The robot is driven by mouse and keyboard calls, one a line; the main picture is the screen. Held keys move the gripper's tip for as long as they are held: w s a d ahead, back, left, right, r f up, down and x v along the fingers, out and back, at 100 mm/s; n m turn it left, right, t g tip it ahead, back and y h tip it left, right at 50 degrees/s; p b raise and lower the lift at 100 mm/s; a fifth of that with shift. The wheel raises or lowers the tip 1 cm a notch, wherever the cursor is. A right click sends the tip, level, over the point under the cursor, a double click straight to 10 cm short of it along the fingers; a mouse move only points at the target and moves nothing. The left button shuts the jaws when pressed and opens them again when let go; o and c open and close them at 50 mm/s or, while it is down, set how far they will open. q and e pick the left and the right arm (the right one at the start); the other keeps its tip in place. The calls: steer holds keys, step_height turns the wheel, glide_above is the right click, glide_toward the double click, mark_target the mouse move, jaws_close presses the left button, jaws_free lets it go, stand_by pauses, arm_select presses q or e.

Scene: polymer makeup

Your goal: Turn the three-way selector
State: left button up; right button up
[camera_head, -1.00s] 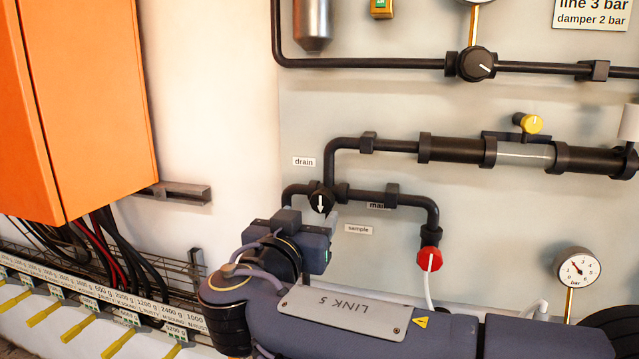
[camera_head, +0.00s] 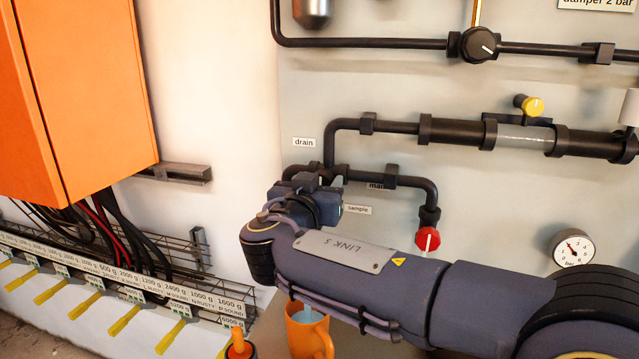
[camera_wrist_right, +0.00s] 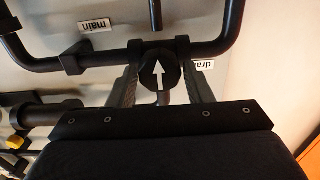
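The three-way selector is a round black knob (camera_wrist_right: 153,72) with a white arrow on its face, seen in the right wrist view. The arrow points up there, toward the pipe bar. That view is inverted, with the "main" label (camera_wrist_right: 98,27) left and the "drain" label (camera_wrist_right: 203,64) right. The right gripper (camera_wrist_right: 163,84) has one finger on each side of the knob; whether they touch it is unclear. In the head view my right gripper (camera_head: 318,184) covers the selector, between the "drain" label (camera_head: 304,142) and "sample" label (camera_head: 358,210). My left gripper is not in view.
Black pipes (camera_head: 400,181) run close around the selector. A red knob (camera_head: 428,239) hangs at the right pipe end. An orange mug (camera_head: 309,338) stands below my arm. An orange cabinet (camera_head: 90,95) is at left. A gauge (camera_head: 573,248) is right.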

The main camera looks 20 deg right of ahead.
steer(key=c, duration=0.6)
steer(key=shift+o, duration=0.2)
steer(key=shift+f+n+b, duration=0.2)
steer(key=shift+n+b, duration=1.15)
steer(key=shift+n, duration=0.05)
steer(key=shift+n+b, duration=0.55)
steer(key=shift+n, duration=0.35)
steer(key=n+b, duration=0.1)
steer(key=n, duration=0.1)
steer(key=shift+w+a+n, duration=0.1)
steer(key=shift+n, duration=0.3)
steer(key=n, duration=0.4)
steer(key=shift+r, duration=0.1)
steer(key=n, duration=0.3)
steer(key=shift+a+n, duration=0.1)
steer(key=shift+n, duration=0.3)
steer(key=shift+n+p, duration=0.6)
steer(key=shift+n, duration=0.7)
